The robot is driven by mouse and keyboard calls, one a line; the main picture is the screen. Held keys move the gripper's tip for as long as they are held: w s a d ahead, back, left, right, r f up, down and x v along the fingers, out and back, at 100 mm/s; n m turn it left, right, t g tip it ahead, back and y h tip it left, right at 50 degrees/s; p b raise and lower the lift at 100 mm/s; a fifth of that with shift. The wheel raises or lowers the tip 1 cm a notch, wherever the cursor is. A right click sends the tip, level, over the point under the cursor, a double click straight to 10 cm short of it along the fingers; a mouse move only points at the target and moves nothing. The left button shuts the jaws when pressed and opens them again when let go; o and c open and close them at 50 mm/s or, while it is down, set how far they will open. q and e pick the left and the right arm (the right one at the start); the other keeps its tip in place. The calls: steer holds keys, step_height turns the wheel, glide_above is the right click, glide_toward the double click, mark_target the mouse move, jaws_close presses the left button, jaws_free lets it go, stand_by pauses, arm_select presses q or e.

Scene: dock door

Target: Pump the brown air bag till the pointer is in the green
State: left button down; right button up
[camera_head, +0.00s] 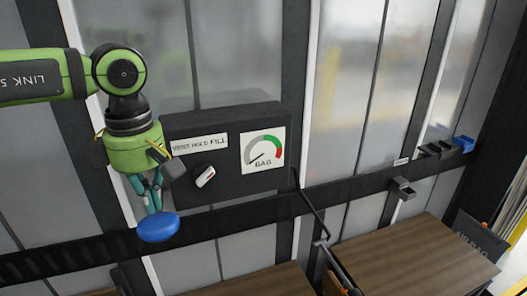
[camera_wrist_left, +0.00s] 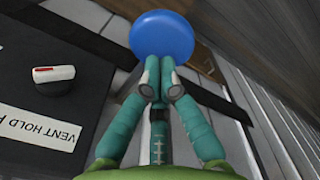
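My left gripper (camera_head: 154,207) points down at a blue round knob (camera_head: 158,227). Its teal fingers (camera_wrist_left: 160,70) are together, with their tips against the blue knob (camera_wrist_left: 162,36) in the left wrist view. The dark panel (camera_head: 230,188) carries a gauge (camera_head: 264,149) marked BAG, with green and red on its arc. Its pointer seems to point lower left, outside the green. My right gripper is not in view.
A black hose (camera_head: 310,205) runs from the panel down to the gap beside a wooden crate (camera_head: 410,262). A dark rail (camera_head: 355,187) crosses below the panel, with a small grey holder (camera_head: 403,187) and a blue bin (camera_head: 463,143) along it.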

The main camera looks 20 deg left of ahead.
mark_target(156, 218)
arm_select(q)
steer(key=shift+f+b, duration=0.8)
steer(key=shift+f, duration=0.15)
steer(key=shift+f+b, duration=2.6)
steer(key=shift+f, duration=0.4)
steer(key=shift+r+p, duration=3.1)
steer(key=shift+r, duration=0.9)
steer(key=shift+f, duration=0.1)
steer(key=shift+f+b, duration=3.3)
steer(key=shift+f, duration=0.55)
steer(key=shift+r, duration=0.1)
steer(key=shift+r+p, duration=3.15)
steer(key=shift+r, duration=0.7)
